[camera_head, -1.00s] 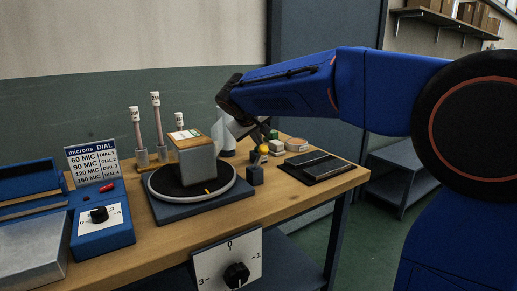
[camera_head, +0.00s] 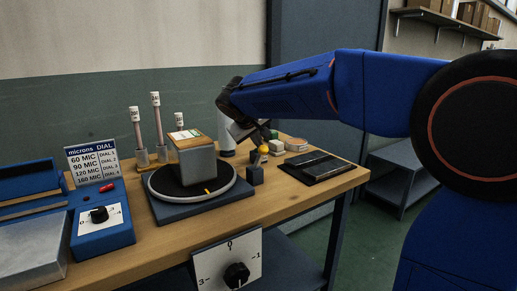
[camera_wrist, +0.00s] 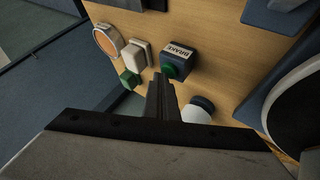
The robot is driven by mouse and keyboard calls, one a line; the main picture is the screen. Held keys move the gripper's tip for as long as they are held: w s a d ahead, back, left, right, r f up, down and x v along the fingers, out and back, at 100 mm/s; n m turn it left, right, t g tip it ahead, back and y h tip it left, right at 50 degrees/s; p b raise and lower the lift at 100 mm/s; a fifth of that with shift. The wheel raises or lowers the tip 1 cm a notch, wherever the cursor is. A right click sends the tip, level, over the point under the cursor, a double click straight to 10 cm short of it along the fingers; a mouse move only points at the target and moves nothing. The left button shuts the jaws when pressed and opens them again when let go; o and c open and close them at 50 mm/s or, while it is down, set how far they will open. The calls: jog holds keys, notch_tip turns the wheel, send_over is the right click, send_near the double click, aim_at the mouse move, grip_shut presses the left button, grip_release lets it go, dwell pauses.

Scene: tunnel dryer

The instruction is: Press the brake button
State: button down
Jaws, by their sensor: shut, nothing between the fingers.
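The brake button is a dark blue block (camera_wrist: 178,62) with a white label reading BRAKE and a green part on the side facing my gripper, in the wrist view. In the head view my gripper (camera_head: 266,128) hangs over the table's far side, behind the cube, partly dark and small.
A turntable (camera_head: 228,194) bearing a grey block stands left of the cube. A white-and-green block (camera_wrist: 136,56) and a round tin (camera_wrist: 107,40) sit close by, with a white cylinder (camera_wrist: 197,110) beside my fingers. A dark flat plate (camera_head: 318,168) lies at right.

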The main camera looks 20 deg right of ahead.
jog(key=shift+r, duration=0.95)
jog(key=shift+r, duration=2.5)
